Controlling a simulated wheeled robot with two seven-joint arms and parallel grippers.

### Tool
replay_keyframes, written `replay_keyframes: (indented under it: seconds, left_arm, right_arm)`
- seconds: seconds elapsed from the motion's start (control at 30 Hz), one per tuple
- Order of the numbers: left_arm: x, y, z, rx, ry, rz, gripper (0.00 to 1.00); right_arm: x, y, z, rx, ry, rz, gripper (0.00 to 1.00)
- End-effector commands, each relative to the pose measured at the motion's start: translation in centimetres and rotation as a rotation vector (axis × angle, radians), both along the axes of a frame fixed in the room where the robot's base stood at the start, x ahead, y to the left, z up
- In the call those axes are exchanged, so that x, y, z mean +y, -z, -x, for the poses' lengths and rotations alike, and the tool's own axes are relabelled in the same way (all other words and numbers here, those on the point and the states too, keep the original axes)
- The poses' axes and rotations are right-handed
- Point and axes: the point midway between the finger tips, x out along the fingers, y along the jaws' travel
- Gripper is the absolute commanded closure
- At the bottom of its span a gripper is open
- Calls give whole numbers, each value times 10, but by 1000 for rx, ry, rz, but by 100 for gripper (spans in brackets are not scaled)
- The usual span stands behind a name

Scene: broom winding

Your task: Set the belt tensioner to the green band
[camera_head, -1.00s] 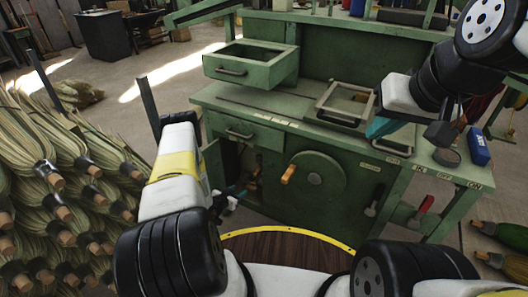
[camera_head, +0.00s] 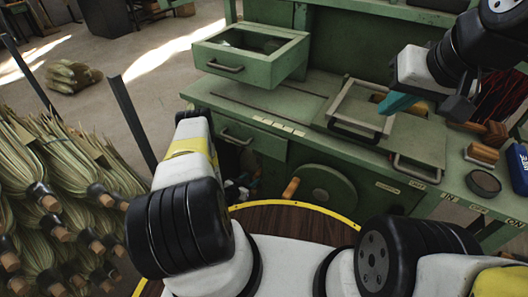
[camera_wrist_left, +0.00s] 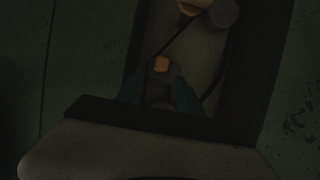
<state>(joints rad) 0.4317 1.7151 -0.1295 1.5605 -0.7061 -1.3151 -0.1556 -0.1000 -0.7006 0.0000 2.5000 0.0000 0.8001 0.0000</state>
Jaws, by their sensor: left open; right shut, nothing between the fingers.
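A tan-orange knob or lever tip (camera_wrist_left: 161,64) shows in the dark left wrist view, inside a narrow recess with a thin dark cord or belt edge. My left gripper (camera_wrist_left: 160,92) has its teal fingers apart, one on each side just below the knob; contact cannot be told. In the head view my left gripper (camera_head: 240,187) is at the open lower cabinet of the green bench (camera_head: 440,190), mostly hidden by my arm. No green band or scale can be made out. My right gripper (camera_head: 397,102) is shut and empty above the bench top.
A handwheel (camera_head: 328,190) with an orange handle (camera_head: 291,188) is beside the cabinet opening. An upper drawer (camera_head: 252,52) stands open. A framed tray (camera_head: 358,108) lies under my right gripper. Broom bundles (camera_head: 50,170) stand left.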

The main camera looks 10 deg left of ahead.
Motion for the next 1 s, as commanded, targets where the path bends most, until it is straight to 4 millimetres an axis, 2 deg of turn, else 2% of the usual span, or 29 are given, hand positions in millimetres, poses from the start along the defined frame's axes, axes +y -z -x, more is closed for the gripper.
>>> replay_keyframes:
  seconds: [0.2, 0.33, 0.7, 0.77, 0.93, 1.0]
  left_arm:
    - [-13, 14, -32, -2, 3, 0, 56]
    - [-17, 20, -45, 0, 0, -1, 56]
    - [-19, 23, -53, 1, 0, 1, 56]
    - [-19, 23, -53, 0, 0, 1, 64]
    - [-19, 23, -53, 0, 0, 0, 98]
    - [-19, 23, -53, 0, 0, 0, 100]
  right_arm:
    - [0, 0, 0, 0, 0, 0, 100]
    - [0, 0, 0, 1, 0, 0, 100]
    - [0, 0, 0, 1, 0, 0, 100]
    - [0, 0, 0, 1, 0, 0, 100]
    - [0, 0, 0, 1, 0, 0, 100]
    - [0, 0, 0, 1, 0, 0, 100]
